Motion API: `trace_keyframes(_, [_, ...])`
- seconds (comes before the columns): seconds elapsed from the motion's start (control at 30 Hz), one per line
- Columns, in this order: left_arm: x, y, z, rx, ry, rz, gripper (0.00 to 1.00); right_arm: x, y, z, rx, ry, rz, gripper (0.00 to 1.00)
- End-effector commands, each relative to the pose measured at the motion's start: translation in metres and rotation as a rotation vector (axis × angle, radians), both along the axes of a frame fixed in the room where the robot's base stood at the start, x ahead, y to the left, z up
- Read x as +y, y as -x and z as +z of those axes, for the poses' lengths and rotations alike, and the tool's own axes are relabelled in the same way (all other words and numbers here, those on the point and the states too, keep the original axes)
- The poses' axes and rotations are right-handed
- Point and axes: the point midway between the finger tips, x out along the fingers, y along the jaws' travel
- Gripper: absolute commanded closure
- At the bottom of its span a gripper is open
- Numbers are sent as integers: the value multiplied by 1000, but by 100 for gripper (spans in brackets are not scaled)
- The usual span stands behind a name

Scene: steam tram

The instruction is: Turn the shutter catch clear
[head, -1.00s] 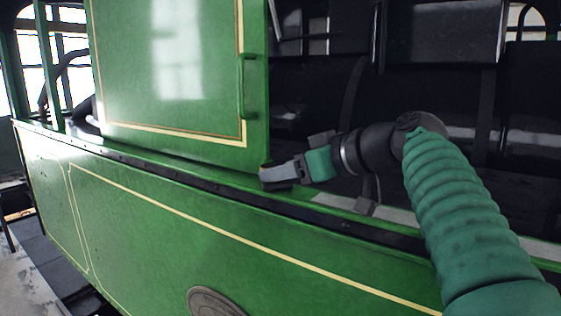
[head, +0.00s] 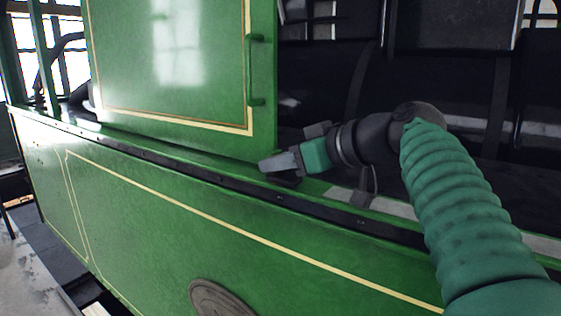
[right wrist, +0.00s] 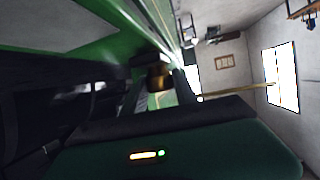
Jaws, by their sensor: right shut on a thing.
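The green shutter panel (head: 180,60) with cream and red lining stands above the tram's green side. A green handle (head: 256,70) is on its right edge. My right gripper (head: 270,163) is at the panel's lower right corner, just above the ledge, its grey fingers pointing left. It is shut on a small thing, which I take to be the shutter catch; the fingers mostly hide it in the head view. In the right wrist view a small brownish piece, likely the catch (right wrist: 160,76), shows blurred at the jaws. My left gripper is out of view.
A dark ledge strip (head: 200,180) runs along the top of the green lower side (head: 150,220). An oval plate (head: 218,298) is low on that side. Right of the panel is an opening with dark machinery (head: 440,80) behind my arm.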

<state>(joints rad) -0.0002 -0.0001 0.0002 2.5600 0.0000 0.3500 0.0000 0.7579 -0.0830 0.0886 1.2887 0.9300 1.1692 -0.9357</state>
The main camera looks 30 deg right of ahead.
Motion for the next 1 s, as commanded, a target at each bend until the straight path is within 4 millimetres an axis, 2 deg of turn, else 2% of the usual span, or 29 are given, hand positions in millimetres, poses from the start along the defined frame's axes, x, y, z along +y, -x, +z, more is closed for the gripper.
trace_keyframes(0.27, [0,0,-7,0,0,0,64,2,1,-3,4,2,-43,100])
trace_keyframes(0.57, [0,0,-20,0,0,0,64,4,1,-3,2,4,-234,100])
trace_keyframes(1.0, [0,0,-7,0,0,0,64,8,-2,1,1,6,-545,100])
